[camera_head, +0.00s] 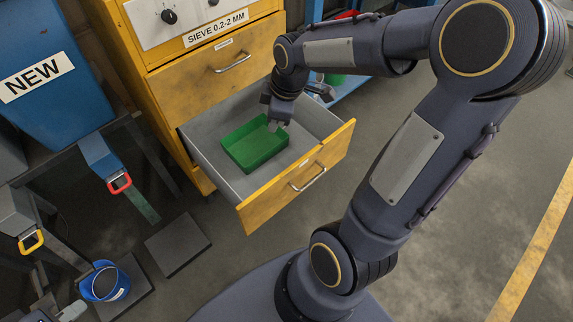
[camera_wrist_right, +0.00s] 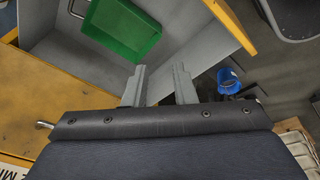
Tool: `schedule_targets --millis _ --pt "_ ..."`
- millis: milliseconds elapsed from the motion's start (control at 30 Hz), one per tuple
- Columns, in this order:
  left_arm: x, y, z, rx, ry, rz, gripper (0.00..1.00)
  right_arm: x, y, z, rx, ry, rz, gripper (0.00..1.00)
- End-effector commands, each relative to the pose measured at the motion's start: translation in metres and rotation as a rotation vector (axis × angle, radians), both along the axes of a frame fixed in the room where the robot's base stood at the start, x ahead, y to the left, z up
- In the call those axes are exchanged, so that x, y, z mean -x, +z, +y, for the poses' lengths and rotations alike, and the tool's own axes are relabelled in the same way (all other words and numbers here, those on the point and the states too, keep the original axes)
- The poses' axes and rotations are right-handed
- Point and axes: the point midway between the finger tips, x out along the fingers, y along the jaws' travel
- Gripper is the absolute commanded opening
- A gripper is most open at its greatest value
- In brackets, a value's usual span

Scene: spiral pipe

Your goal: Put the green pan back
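The green pan (camera_head: 254,146) is an open rectangular tray lying inside the pulled-out drawer (camera_head: 268,207) of the yellow cabinet. It also shows in the right wrist view (camera_wrist_right: 122,30), near the top. My right gripper (camera_head: 278,125) is at the pan's upper right corner in the head view. In the right wrist view its two fingers (camera_wrist_right: 159,84) are apart with nothing between them, and the pan is beyond them. Whether a finger touches the pan cannot be told. Part of what looks like my left gripper (camera_head: 72,311) shows at the lower left edge; its opening is unclear.
A closed drawer (camera_head: 190,85) is above the open one. A blue bin (camera_head: 45,85) marked NEW stands to the left. A blue bucket (camera_head: 105,283) sits at the lower left, near a dark square plate (camera_head: 178,245). The floor to the right is clear.

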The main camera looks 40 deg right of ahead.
Motion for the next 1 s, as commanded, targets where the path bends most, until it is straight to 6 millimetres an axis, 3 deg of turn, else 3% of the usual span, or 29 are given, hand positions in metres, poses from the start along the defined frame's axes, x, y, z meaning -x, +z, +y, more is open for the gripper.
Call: schedule_targets --millis 33,167,300,400,600,867,1000 --pt "0.000 0.000 0.000 0.000 0.000 0.000 0.00 0.022 0.020 0.009 -0.050 -0.112 -0.028 0.24" --pt "0.000 0.000 0.000 0.000 0.000 0.000 0.00 0.077 0.048 0.037 -0.217 -0.412 -0.053 0.24" --pt "0.000 0.000 0.000 0.000 0.000 0.000 0.00 0.126 0.057 0.063 -0.391 -0.670 -0.049 0.24" --pt "0.000 0.000 0.000 0.000 0.000 0.000 0.00 0.149 0.057 0.076 -0.482 -0.791 -0.036 0.24" --pt "0.000 0.000 0.000 0.000 0.000 0.000 0.00 0.165 0.054 0.087 -0.560 -0.894 -0.015 0.24" --pt "0.000 0.000 0.000 0.000 0.000 0.000 0.00 0.165 0.054 0.087 -0.561 -0.896 -0.014 0.24" --pt "0.000 0.012 0.000 0.000 0.000 0.000 0.00 0.165 0.066 0.087 -0.560 -0.896 -0.015 0.24"
